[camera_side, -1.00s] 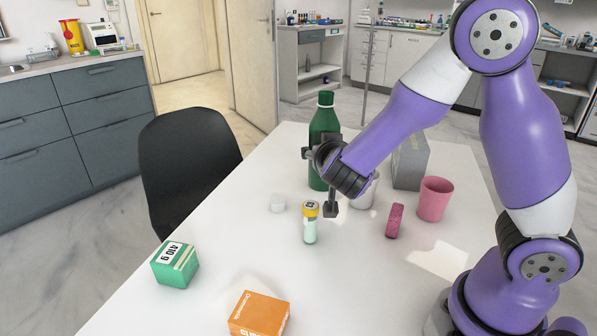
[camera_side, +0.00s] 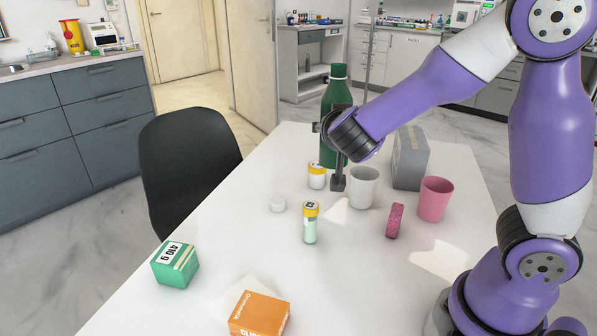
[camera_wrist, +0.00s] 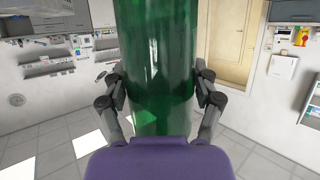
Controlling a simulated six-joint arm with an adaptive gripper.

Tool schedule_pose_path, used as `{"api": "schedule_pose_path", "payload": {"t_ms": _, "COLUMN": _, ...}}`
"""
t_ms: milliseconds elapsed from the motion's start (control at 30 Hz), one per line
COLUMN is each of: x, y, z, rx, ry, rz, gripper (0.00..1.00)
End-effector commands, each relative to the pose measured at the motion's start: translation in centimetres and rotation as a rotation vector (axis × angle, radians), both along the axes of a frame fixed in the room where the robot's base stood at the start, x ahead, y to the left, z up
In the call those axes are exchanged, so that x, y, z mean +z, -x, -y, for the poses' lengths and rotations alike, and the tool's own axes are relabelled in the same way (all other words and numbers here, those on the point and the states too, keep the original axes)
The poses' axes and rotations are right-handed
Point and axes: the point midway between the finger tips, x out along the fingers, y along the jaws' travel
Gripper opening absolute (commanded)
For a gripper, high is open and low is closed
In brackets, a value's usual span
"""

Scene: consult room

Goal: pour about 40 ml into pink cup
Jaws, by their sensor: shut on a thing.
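The green bottle (camera_side: 329,112) with a dark green cap and a white neck band is upright at the far side of the table. My gripper (camera_side: 338,150) is shut on it; in the wrist view the green bottle (camera_wrist: 158,70) fills the space between my two fingers (camera_wrist: 160,92). The bottle's lower part is partly hidden behind my gripper, and its base appears lifted off the table. The pink cup (camera_side: 435,200) stands upright at the right of the table, apart from the bottle. I cannot see into it well enough to tell its contents.
A white cup (camera_side: 363,190) stands between the bottle and the pink cup, with a grey box (camera_side: 410,160) behind.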

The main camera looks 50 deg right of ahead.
Motion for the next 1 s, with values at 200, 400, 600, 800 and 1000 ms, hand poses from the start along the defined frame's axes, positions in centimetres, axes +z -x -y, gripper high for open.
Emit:
{"api": "schedule_pose_path", "payload": {"t_ms": 200, "x": -0.1, "y": 2.0, "z": 3.2, "rx": -0.156, "ry": 0.001, "rz": -0.007, "gripper": 0.21}}
{"api": "schedule_pose_path", "payload": {"t_ms": 400, "x": -0.1, "y": 4.8, "z": 6.3, "rx": -0.337, "ry": 0.0, "rz": -0.008, "gripper": 0.21}}
{"api": "schedule_pose_path", "payload": {"t_ms": 600, "x": -0.1, "y": 7.7, "z": 8.8, "rx": -0.51, "ry": 0.001, "rz": -0.004, "gripper": 0.21}}
{"api": "schedule_pose_path", "payload": {"t_ms": 800, "x": 0.0, "y": 9.9, "z": 10.2, "rx": -0.629, "ry": 0.004, "rz": 0.003, "gripper": 0.21}}
{"api": "schedule_pose_path", "payload": {"t_ms": 1000, "x": -0.4, "y": 11.1, "z": 10.9, "rx": -0.696, "ry": 0.007, "rz": 0.005, "gripper": 0.21}}
